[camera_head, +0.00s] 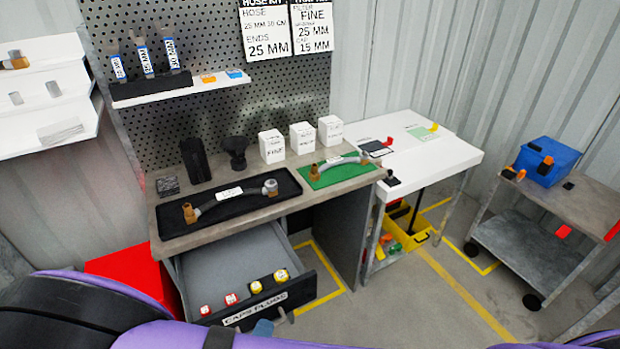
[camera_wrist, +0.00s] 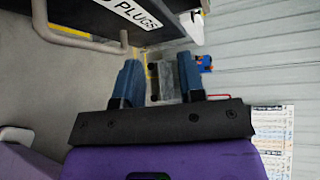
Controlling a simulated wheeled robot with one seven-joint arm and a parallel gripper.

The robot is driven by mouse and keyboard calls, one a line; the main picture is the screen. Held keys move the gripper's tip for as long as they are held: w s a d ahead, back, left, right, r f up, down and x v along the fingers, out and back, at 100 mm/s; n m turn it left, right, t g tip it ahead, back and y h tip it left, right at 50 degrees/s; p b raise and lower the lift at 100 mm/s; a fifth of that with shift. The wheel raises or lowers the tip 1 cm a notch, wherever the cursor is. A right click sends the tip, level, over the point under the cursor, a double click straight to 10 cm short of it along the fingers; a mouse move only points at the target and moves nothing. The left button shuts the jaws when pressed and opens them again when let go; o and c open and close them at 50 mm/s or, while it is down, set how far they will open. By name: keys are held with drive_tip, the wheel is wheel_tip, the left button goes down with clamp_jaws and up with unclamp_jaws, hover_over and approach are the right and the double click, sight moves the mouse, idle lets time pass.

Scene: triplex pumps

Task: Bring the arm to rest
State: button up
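My gripper (camera_wrist: 158,82) shows in the wrist view with its two blue fingers apart and nothing between them. In the head view only a blue-grey part of the gripper (camera_head: 264,328) shows, low by the front of the open drawer (camera_head: 217,266). In the wrist view the drawer's "PLUGS" front (camera_wrist: 140,12) and its bar handle (camera_wrist: 90,42) lie to the left of and above the fingers, apart from them. My purple arm fills the bottom of the head view. Red and yellow caps (camera_head: 256,287) stand along the drawer's front.
The workbench (camera_head: 230,225) carries a black tray (camera_head: 285,184) and a green mat (camera_head: 314,184), each with a hose. A white table (camera_head: 450,155) stands to its right, then a trolley (camera_head: 590,200) with a blue bin (camera_head: 545,160). Floor between them is open.

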drive_tip(key=w+d+r+m+g+h, duration=0.25)
drive_tip(key=w+d+r+m, duration=0.2)
drive_tip(key=r+m, duration=0.3)
drive_tip(key=w+d+r+m+g+h, duration=0.2)
drive_tip(key=w+d+r+m+g, duration=0.3)
drive_tip(key=r, duration=0.3)
drive_tip(key=w+d+r+m+g+h, duration=0.25)
drive_tip(key=d+r+m, duration=0.25)
drive_tip(key=r+m, duration=0.3)
drive_tip(key=s+d+r+m+g+y, duration=0.35)
drive_tip(key=d+r+m+y, duration=0.25)
drive_tip(key=d+r+m, duration=1.3)
drive_tip(key=s+d+r+m+t+y, duration=0.3)
drive_tip(key=s+d+r+m, duration=0.3)
drive_tip(key=s+m, duration=0.4)
drive_tip(key=shift+s+d+r+t+y, duration=0.25)
drive_tip(key=shift+d+t+y, duration=0.1)
drive_tip(key=shift+d, duration=0.45)
